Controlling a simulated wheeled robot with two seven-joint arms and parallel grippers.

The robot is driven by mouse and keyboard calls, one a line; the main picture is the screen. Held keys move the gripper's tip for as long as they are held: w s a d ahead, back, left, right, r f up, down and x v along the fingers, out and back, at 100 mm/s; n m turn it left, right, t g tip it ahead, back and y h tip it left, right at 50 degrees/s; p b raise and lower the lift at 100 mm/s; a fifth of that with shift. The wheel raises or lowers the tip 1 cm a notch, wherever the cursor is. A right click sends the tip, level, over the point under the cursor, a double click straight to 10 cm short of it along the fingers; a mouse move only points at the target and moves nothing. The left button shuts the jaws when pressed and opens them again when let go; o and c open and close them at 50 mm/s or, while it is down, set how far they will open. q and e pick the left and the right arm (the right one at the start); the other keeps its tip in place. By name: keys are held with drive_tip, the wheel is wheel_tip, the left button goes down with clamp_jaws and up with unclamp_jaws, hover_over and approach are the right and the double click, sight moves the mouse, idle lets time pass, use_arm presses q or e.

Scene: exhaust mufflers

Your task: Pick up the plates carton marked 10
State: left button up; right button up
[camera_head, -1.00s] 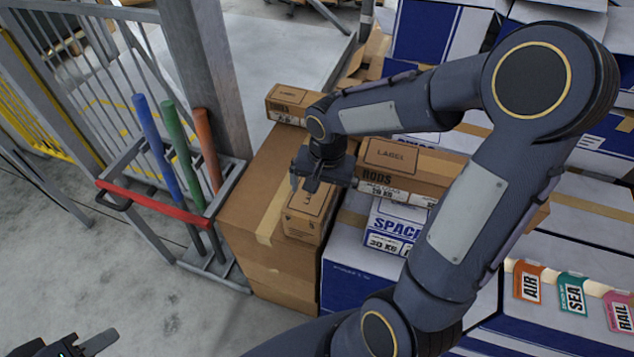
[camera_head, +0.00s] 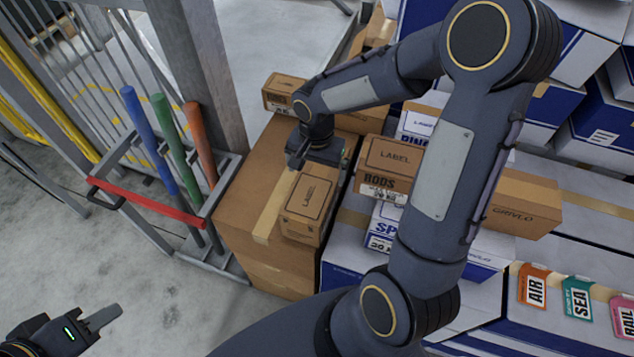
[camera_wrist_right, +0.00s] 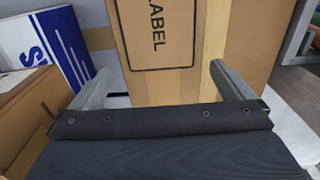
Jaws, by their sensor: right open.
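A small brown carton (camera_head: 308,207) with a printed label lies on a large taped brown box (camera_head: 254,185). I cannot read a name or the number 10 on it. My right gripper (camera_head: 299,162) is just behind its far end in the head view, pointing down. In the right wrist view the open, empty fingers of the right gripper (camera_wrist_right: 162,85) appear on either side of a carton marked LABEL (camera_wrist_right: 158,50); contact cannot be told. My left gripper (camera_head: 108,317) is at the lower left, far from the cartons, with one finger clearly showing.
A brown RODS carton (camera_head: 392,163) sits close right, on white-and-blue boxes. Another small carton (camera_head: 284,92) is behind the gripper. A rack with coloured tubes (camera_head: 163,145) and a red bar stands left. AIR, SEA and RAIL tags (camera_head: 578,299) are at right.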

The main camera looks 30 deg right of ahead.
sight(317, 185)
drive_tip(key=f, duration=0.7)
drive_tip(key=shift+w+d+f, duration=0.2)
drive_tip(key=shift+w+f, duration=0.05)
drive_tip(key=shift+f, duration=0.1)
drive_tip(key=shift+c, duration=0.4)
drive_tip(key=shift+w+r, duration=0.1)
drive_tip(key=c, duration=1.3)
